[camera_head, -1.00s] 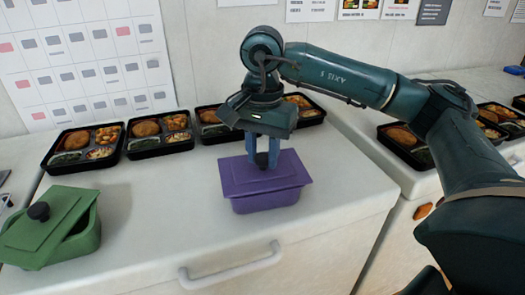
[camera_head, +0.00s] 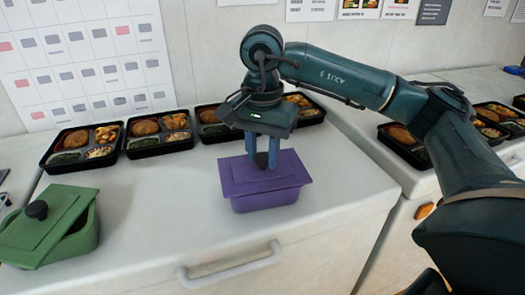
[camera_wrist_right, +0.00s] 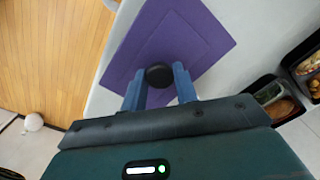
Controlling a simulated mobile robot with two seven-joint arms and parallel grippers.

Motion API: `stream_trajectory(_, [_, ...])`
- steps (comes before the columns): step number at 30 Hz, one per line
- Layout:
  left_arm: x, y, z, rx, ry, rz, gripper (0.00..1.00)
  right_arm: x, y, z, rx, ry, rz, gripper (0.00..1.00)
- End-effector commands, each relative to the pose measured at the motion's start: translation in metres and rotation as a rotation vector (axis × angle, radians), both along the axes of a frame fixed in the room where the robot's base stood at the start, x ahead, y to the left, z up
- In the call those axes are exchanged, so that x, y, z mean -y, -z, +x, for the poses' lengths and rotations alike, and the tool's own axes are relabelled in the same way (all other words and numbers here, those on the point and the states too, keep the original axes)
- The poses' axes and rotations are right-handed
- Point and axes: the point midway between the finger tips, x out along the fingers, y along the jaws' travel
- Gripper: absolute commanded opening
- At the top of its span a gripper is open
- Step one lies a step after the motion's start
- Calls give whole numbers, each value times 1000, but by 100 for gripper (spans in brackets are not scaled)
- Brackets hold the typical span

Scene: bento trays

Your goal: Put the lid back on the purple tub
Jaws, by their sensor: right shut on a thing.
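The purple tub (camera_head: 265,202) stands upright on the white counter in the head view. Its purple lid (camera_head: 285,172) lies over the top and looks slightly turned and overhanging at the edges. The lid also shows in the right wrist view (camera_wrist_right: 195,35), with its dark round knob (camera_wrist_right: 159,76). My right gripper (camera_head: 262,160) points down above the lid, its blue fingers shut on the knob. Whether the lid is fully seated on the rim is hard to tell. My left gripper is not in view.
A green tub (camera_head: 75,240) with a tilted green lid (camera_head: 40,230) and dark knob stands at the left. Several black bento trays (camera_head: 160,146) line the wall behind. The counter's front edge and handle (camera_head: 232,268) are close in front.

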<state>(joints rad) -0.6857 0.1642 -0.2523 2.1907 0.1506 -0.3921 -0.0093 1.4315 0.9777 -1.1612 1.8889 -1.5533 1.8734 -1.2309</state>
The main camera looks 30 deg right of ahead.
Motion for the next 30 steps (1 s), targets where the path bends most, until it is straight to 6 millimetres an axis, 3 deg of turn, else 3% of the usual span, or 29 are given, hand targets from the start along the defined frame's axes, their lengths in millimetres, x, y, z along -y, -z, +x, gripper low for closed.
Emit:
stream_trajectory(29, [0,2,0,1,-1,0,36,0,0,0,0,0,0,7])
stream_trajectory(30, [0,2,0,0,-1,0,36,0,0,0,0,0,0,32])
